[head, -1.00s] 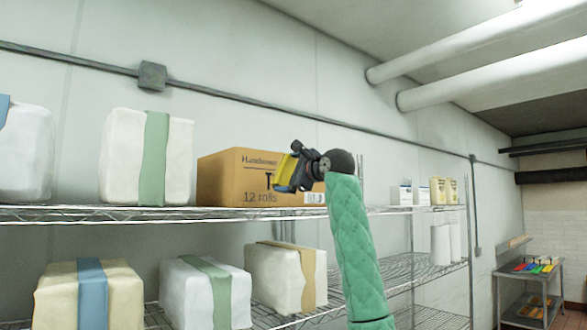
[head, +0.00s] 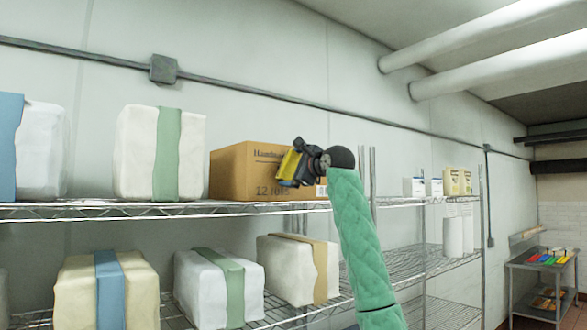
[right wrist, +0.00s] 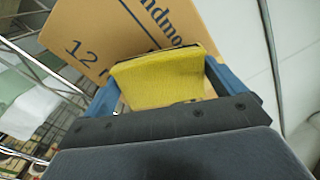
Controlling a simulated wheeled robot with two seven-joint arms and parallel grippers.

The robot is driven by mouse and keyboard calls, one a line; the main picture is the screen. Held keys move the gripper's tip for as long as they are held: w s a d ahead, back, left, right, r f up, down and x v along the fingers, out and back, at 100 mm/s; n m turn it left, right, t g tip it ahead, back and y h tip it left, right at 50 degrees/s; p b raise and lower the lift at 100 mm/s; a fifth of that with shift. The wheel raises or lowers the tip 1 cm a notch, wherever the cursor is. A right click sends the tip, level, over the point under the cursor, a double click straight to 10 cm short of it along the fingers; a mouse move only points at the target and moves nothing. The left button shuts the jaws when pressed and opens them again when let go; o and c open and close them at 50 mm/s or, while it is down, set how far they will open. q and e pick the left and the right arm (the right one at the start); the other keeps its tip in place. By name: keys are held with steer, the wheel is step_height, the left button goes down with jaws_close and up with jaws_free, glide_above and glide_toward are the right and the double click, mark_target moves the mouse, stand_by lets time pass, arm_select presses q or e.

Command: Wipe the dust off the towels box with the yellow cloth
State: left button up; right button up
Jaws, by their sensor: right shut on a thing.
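The towels box (head: 236,172) is a brown cardboard carton with dark print, standing on the upper wire shelf. Its right part is hidden behind my right gripper (head: 290,166). The right gripper is shut on the yellow cloth (right wrist: 160,80), a folded pad between the blue fingers. In the right wrist view the cloth is in front of the box's printed face (right wrist: 95,30); I cannot tell whether it touches. I cannot make out dust on the box. My left gripper does not show.
The wire shelf (head: 100,211) also holds white wrapped bundles, one with a green band (head: 130,150) left of the box. More bundles (head: 205,285) lie on the lower shelf. Small cartons (head: 456,182) stand at the far right. A cart (head: 535,265) stands beyond. The wall is close behind.

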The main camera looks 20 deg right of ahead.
steer(key=shift+x, duration=0.75)
stand_by(0.4)
steer(key=shift+d, duration=0.1)
steer(key=shift+w+d, duration=0.3)
steer(key=shift+d, duration=0.6)
steer(key=shift+w+d, duration=0.3)
steer(key=shift+d, duration=0.6)
steer(key=d, duration=0.1)
steer(key=w+d, duration=0.1)
steer(key=d, duration=0.1)
steer(key=shift+w+d, duration=0.3)
steer(key=shift+w, duration=0.1)
steer(key=shift+a, duration=0.1)
steer(key=shift+s+a+b, duration=0.4)
steer(key=shift+s+a, duration=0.05)
steer(key=shift+a, duration=0.8)
steer(key=shift+s+a+b, duration=0.4)
steer(key=shift+s+a, duration=0.1)
steer(key=shift+a, duration=0.7)
steer(key=shift+s+a+b, duration=0.4)
steer(key=shift+s+a, duration=0.05)
steer(key=shift+a, duration=0.8)
